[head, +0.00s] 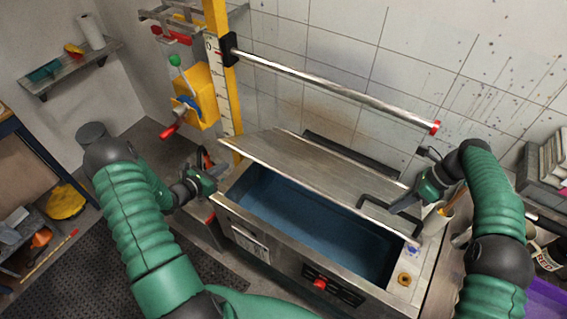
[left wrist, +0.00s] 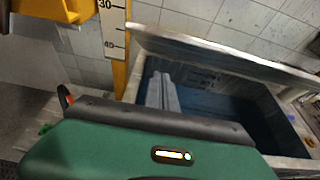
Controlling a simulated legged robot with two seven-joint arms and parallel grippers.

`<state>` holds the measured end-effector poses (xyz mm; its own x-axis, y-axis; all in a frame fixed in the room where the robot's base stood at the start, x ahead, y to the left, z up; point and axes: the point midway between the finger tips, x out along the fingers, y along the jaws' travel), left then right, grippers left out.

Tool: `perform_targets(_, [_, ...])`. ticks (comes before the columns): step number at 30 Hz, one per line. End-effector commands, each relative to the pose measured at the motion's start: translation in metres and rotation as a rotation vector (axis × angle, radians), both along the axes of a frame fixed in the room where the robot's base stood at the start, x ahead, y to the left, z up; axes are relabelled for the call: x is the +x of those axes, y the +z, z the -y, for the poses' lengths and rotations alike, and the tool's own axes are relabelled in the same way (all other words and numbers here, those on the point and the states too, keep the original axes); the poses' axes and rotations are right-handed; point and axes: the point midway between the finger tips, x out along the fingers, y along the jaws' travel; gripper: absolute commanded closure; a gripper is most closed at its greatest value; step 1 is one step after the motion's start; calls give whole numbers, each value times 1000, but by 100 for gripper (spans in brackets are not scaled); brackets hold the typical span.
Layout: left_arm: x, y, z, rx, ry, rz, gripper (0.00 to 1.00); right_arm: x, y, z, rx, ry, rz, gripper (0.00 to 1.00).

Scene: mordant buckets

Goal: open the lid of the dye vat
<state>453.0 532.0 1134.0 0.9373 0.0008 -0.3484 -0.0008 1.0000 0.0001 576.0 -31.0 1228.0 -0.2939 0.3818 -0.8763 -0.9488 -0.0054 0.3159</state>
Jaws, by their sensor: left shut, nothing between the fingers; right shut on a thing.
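The dye vat (head: 238,208) is a steel tub with blue inside, in the middle of the head view. Its steel lid (head: 310,172) is tilted up along the back, so the front of the tub stands uncovered. A black bar handle (head: 372,217) sits at the lid's right end. My right gripper (head: 395,208) is shut on the handle. My left gripper (head: 219,171) is shut and empty beside the vat's left end. In the left wrist view the raised lid (left wrist: 220,52) and the blue tub (left wrist: 215,103) show beyond the gripper.
A steel rail (head: 330,88) runs above the vat, from a yellow post (head: 217,25). A yellow box with levers (head: 194,95) hangs at the post. A red knob (head: 320,284) is on the vat's front. Cups (head: 437,218) stand at the right. A shelf (head: 70,68) is at the left wall.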

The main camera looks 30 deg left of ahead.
Motion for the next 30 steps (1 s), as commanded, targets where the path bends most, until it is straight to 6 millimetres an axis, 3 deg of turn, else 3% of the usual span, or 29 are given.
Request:
perform_targets(1, [10,-5,1,-1,-2,1,100,5,-3,2,-6,-7,17,100])
perform_targets(7, [27,23,0,2,-2,2,100,4,-3,2,-6,-7,17,100])
perform_targets(21, [32,31,0,0,-1,1,100,5,-2,2,-5,-7,17,100])
perform_targets(30, [48,58,0,2,-2,8,100,3,-4,2,-6,-6,13,100])
